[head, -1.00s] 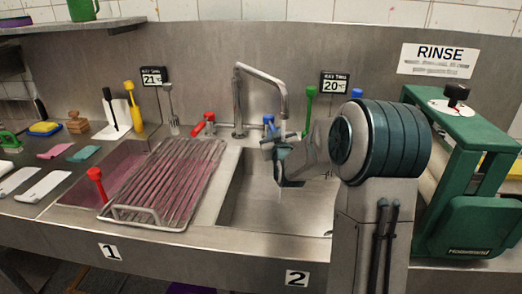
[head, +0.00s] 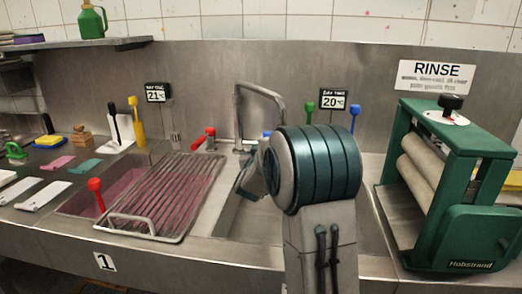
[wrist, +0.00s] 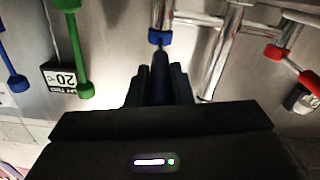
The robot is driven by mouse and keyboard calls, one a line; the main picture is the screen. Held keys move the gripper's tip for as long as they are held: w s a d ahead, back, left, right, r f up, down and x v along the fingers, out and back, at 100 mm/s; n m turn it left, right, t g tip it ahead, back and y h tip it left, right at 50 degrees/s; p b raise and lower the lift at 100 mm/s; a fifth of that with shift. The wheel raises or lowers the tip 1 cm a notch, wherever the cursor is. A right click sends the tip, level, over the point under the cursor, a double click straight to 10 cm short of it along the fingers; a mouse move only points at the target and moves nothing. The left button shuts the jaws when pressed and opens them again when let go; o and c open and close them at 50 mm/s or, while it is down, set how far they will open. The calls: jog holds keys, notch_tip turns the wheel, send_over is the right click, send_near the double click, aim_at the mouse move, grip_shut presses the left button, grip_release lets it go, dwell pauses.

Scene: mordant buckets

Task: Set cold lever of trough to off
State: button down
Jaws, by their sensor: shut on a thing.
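The tap (head: 259,98) stands at the back of the trough (head: 232,222). Its cold lever, with blue parts, is mostly hidden behind my arm in the head view; a small blue bit (head: 267,133) shows. In the wrist view the blue cold lever (wrist: 160,70) lies between the fingers of my gripper (wrist: 159,85), which is shut on it. The lever's blue collar (wrist: 157,37) sits on the chrome tap body just beyond the fingertips. The red hot lever (head: 204,138) is left of the tap; it also shows in the wrist view (wrist: 274,53).
A wire rack (head: 165,190) lies over the left basin. Green (head: 309,118) and blue (head: 355,117) upright tools stand near the "20°C" sign (head: 333,101), right of the tap. A green roller press (head: 475,215) stands at the right.

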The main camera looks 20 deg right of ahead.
jog(key=c, duration=1.3)
grip_release()
jog(key=shift+a, duration=0.1)
jog(key=v, duration=1.3)
jog(key=shift+s+a, duration=0.2)
jog(key=shift+s, duration=0.1)
